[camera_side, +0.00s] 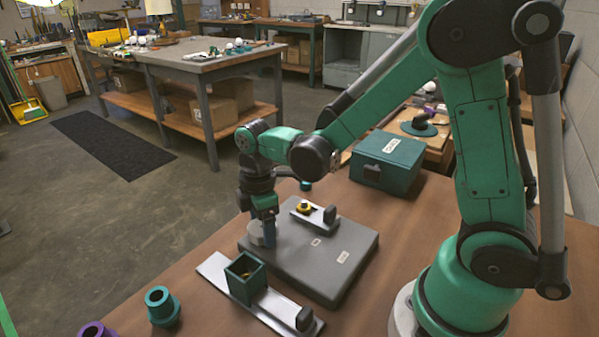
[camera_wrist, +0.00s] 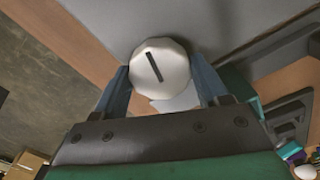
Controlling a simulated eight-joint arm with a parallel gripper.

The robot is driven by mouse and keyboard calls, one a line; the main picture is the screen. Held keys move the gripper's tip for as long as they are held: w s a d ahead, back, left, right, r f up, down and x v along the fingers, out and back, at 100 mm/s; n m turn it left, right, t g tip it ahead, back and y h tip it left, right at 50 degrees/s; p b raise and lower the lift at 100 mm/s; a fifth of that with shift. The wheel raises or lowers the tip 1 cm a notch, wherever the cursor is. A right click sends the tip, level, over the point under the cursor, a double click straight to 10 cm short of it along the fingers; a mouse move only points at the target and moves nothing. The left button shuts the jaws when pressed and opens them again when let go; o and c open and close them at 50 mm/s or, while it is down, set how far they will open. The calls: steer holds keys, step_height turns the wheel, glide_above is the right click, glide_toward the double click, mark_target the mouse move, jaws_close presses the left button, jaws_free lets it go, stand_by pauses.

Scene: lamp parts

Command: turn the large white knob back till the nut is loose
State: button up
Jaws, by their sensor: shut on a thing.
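The large white knob (camera_wrist: 160,68) has a many-sided rim and a dark slanted line across its top. It also shows in the side view (camera_side: 256,234), at the left corner of a grey slab (camera_side: 325,275). My gripper (camera_wrist: 158,72) is shut on the knob, one blue finger on each side of it. In the side view my gripper (camera_side: 268,236) points down at the knob and partly covers it. A nut cannot be made out at the knob; whatever lies under it is hidden.
A yellow part (camera_side: 303,207) sits on a metal strip on the slab. In front stand an open green square box (camera_side: 246,277) on another metal plate, and a green flanged collar (camera_side: 162,306). A closed teal case (camera_side: 388,162) is behind. Bare tabletop lies at the front right.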

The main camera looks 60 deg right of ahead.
steer(key=o, duration=1.3)
steer(key=shift+r, duration=2.8)
steer(key=shift+s+d+r+m+t, duration=0.1)
steer(key=shift+s+r+m+t, duration=0.25)
steer(key=shift+m, duration=0.25)
steer(key=s+r+m+t, duration=0.1)
steer(key=m+t, duration=0.1)
steer(key=m, duration=0.2)
steer(key=s+d+r+m+t, duration=0.1)
steer(key=s+m+t, duration=0.1)
steer(key=m, duration=0.1)
steer(key=s+r+m+t, duration=0.1)
steer(key=m+t, duration=0.1)
steer(key=m, duration=0.2)
steer(key=shift+s+d+r+m+t, duration=0.15)
steer(key=shift+s+r+m+t, duration=0.1)
steer(key=shift+s+m, duration=0.05)
